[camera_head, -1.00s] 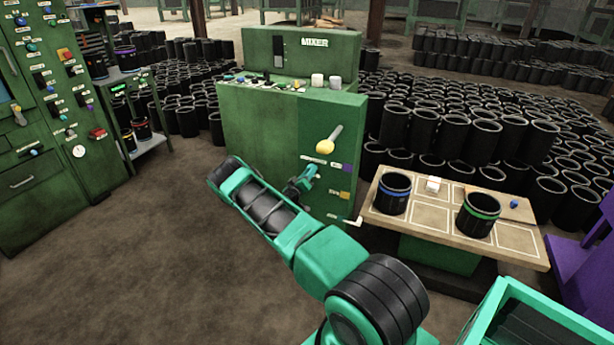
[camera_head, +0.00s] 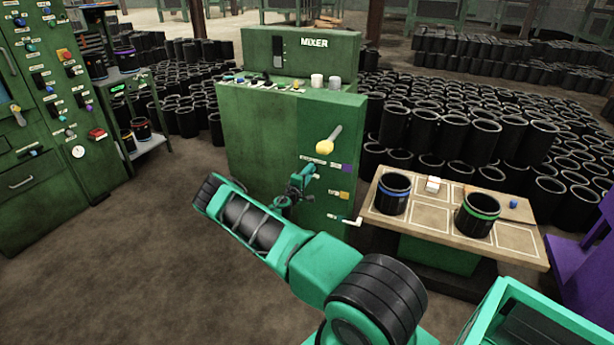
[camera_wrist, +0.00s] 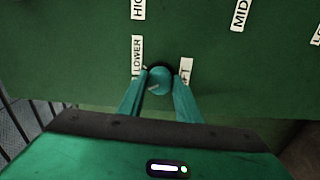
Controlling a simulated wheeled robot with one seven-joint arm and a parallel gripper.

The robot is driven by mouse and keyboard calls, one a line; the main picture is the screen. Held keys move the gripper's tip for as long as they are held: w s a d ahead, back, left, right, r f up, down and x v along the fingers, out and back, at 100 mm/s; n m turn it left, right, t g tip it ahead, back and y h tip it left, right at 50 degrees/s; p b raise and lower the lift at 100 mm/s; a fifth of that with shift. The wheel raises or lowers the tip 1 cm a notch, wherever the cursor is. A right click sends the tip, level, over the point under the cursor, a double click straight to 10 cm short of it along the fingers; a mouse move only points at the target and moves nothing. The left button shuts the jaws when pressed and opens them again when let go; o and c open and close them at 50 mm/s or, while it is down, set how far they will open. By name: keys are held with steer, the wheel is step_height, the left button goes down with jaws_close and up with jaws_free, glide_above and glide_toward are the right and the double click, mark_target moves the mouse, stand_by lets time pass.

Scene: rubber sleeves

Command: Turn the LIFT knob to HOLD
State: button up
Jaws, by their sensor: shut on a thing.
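The LIFT knob (camera_wrist: 160,80) is a small round teal knob on the green front panel of the mixer. In the wrist view, a LOWER label (camera_wrist: 137,56) is to its left and a label ending in "FT" (camera_wrist: 186,70) is to its right, partly covered. My gripper (camera_wrist: 161,84) is shut on the knob, with one finger on each side. White marks show on the knob's face, but I cannot tell which position it points to. No HOLD label is readable. In the head view, my gripper (camera_head: 302,184) is against the mixer's front (camera_head: 260,140).
A yellow-ended lever (camera_head: 326,146) sticks out above my gripper. A wooden table (camera_head: 430,215) with two black sleeves stands to the right. The floor at left is clear.

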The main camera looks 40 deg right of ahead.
steer(key=shift+w+a+n, duration=0.1)
steer(key=shift+w+n, duration=0.1)
steer(key=shift+n, duration=0.3)
steer(key=shift+f, duration=0.1)
steer(key=o, duration=1)
steer(key=shift+s, duration=0.1)
steer(key=shift+o, duration=0.2)
steer(key=v, duration=1)
steer(key=shift+a, duration=0.3)
steer(key=shift+s, duration=0.1)
